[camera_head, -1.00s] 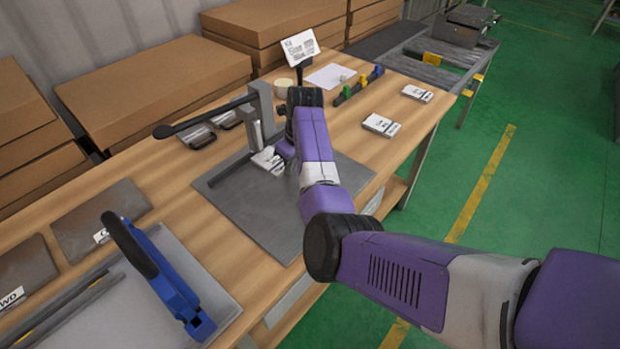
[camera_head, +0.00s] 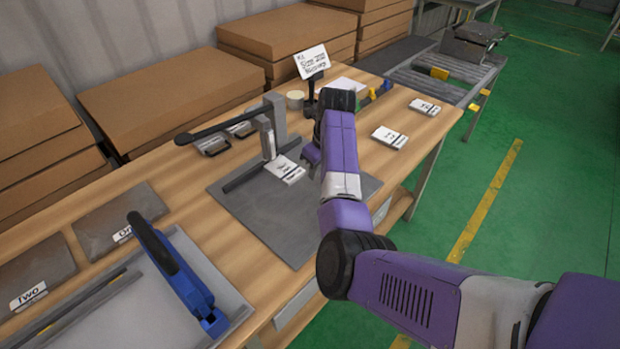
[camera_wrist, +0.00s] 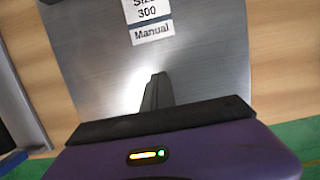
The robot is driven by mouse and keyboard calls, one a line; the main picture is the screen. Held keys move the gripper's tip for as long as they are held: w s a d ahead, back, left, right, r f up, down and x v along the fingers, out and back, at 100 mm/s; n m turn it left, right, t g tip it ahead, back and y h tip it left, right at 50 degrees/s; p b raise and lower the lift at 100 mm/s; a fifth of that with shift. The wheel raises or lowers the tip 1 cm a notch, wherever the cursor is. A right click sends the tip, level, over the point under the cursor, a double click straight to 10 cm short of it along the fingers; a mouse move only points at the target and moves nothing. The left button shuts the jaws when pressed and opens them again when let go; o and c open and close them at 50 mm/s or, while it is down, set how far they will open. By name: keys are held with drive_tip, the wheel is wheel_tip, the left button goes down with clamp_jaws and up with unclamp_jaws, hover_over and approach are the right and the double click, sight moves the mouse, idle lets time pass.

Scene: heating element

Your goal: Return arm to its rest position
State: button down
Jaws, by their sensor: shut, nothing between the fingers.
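My gripper (camera_head: 311,154) is at the end of my purple arm, above the right side of a grey metal plate on the wooden bench. In the wrist view its dark fingers (camera_wrist: 155,92) are together with nothing between them. A white labelled stack (camera_head: 285,170) lies on the plate beside an upright lever press (camera_head: 268,135), just left of my gripper and apart from it. My wrist hides part of the plate (camera_head: 265,220).
Two more white stacks (camera_head: 389,138) and (camera_head: 425,107) lie to the right of my arm. A sign (camera_head: 312,63) stands behind my wrist. Cardboard boxes (camera_head: 170,95) line the back. The green floor (camera_head: 560,210) at right is clear.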

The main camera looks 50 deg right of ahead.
drive_tip(key=v, duration=0.5)
